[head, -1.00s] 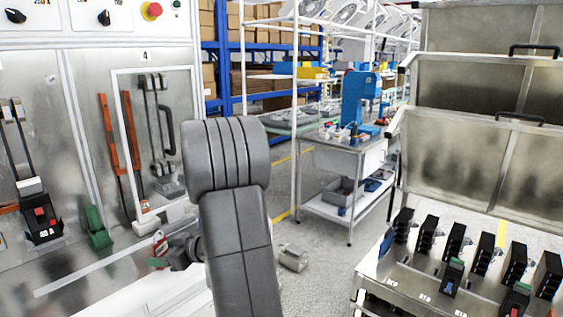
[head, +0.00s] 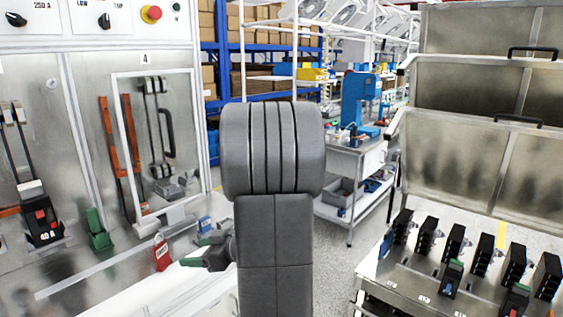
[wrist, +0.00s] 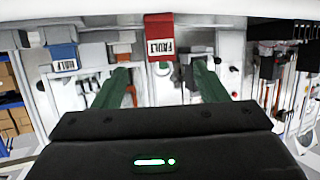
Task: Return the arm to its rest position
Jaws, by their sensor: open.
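My gripper (wrist: 161,70) is open in the wrist view, its two green fingers apart with nothing held between them. A red tag marked FAULT (wrist: 160,46) shows beyond the gap between the fingers, and a blue tag (wrist: 63,57) shows to the left. In the head view my grey arm stands in the middle and hides part of my gripper (head: 205,260), which is low beside the white ledge. The red tag (head: 161,253) stands on that ledge left of my gripper. The blue tag (head: 205,224) is just behind it.
The metal panel (head: 60,90) with breakers and a handled frame (head: 125,150) is close on the left. A bench with a row of black breakers (head: 485,255) stands at right. A workbench trolley (head: 350,160) is behind my arm. Grey floor is open between them.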

